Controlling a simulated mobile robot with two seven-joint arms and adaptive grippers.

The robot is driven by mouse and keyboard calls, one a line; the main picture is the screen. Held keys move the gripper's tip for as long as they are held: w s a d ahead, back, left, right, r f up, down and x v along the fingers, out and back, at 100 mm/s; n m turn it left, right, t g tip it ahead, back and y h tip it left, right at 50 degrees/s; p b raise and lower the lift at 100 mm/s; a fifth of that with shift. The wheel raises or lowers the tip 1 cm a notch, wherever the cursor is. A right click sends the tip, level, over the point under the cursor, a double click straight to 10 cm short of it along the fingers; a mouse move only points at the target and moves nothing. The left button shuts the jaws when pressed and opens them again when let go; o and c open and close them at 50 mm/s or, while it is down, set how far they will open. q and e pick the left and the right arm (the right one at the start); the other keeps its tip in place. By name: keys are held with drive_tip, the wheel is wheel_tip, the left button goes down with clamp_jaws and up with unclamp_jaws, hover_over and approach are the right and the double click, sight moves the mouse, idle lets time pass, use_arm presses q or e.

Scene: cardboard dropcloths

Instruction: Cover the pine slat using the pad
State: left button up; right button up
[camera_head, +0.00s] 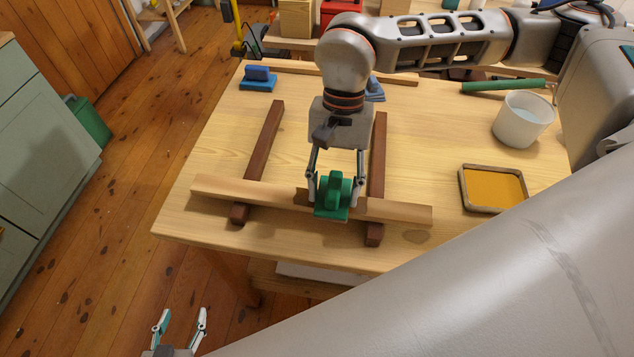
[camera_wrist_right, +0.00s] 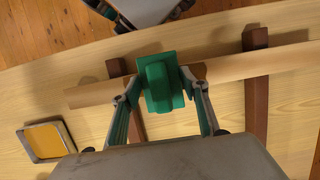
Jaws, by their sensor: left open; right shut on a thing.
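The pine slat (camera_head: 245,193) lies across two dark brown bars near the front of the table. The green pad (camera_head: 331,205), a flat plate with a raised block handle, is at the slat, right of its middle, and hides part of it. In the wrist view the pad (camera_wrist_right: 160,85) also overlaps the slat (camera_wrist_right: 250,65); I cannot tell if they touch. My right gripper (camera_head: 336,192) is shut on the pad's handle. My left gripper (camera_head: 180,322) is open and empty, low in front of the table.
The dark bars (camera_head: 265,140) (camera_head: 377,150) support the slat. A framed tray of orange-yellow paint (camera_head: 495,187) and a white bucket (camera_head: 522,120) stand on the right. A blue pad (camera_head: 257,80) and a green rod (camera_head: 503,86) lie farther back. The table between the bars looks clear.

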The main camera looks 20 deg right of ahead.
drive_tip(key=s+d, duration=0.2)
drive_tip(key=d, duration=0.1)
drive_tip(key=shift+f, duration=0.15)
drive_tip(key=w+a, duration=0.1)
drive_tip(key=a, duration=0.1)
drive_tip(key=w+a+b, duration=0.1)
drive_tip(key=w+a, duration=0.2)
drive_tip(key=a, duration=0.1)
drive_tip(key=shift+w+a+b, duration=0.3)
drive_tip(key=shift+a+b, duration=0.05)
drive_tip(key=shift+a, duration=0.05)
drive_tip(key=shift+r+p, duration=1.4)
drive_tip(key=shift+r, duration=1.3)
drive_tip(key=shift+f, duration=0.1)
